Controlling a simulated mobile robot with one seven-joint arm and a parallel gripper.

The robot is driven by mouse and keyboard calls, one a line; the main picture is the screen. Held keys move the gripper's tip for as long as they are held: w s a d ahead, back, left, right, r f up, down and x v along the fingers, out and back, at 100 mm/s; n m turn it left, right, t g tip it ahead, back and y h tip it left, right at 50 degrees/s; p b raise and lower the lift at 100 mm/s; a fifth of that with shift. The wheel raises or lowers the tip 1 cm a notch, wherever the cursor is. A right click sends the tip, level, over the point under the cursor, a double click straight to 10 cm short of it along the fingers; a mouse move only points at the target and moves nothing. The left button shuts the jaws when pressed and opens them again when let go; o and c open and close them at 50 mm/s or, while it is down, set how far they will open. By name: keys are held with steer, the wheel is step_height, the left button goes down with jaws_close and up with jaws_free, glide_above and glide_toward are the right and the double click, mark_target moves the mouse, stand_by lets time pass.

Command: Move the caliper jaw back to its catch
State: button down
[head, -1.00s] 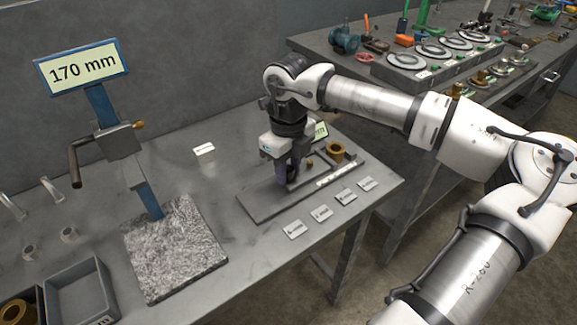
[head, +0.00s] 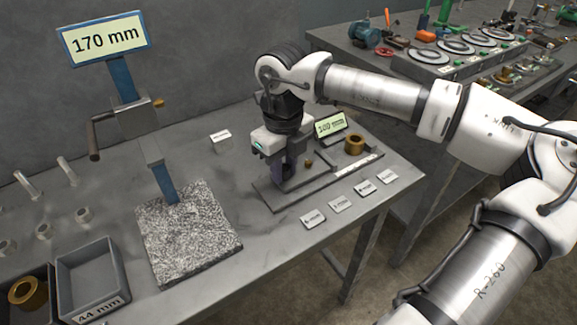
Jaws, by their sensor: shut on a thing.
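The caliper lies on the table as a grey flat base (head: 335,179) with a pale scale strip and a small green display (head: 330,125), whose number is too small to read surely. My gripper (head: 284,178) points down over the left part of the caliper and is shut on its jaw (head: 283,187), a dark bluish upright piece. The fingers and hand hide most of the jaw. A small brass knob (head: 308,163) shows just right of the gripper. I cannot make out the catch.
A brass ring (head: 354,145) stands at the caliper's right end. Several small label plates (head: 338,205) lie in front. At left are a height gauge reading 170 mm (head: 105,38) on a granite plate (head: 188,235) and a grey bin (head: 88,278) marked 44 mm.

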steer(key=shift+s+a, duration=0.2)
steer(key=shift+a, duration=0.05)
steer(key=c, duration=1.2)
jaws_free()
steer(key=shift+a, duration=0.1)
steer(key=shift+r, duration=0.2)
step_height(320, 180, up, 13)
steer(key=shift+r, duration=0.2)
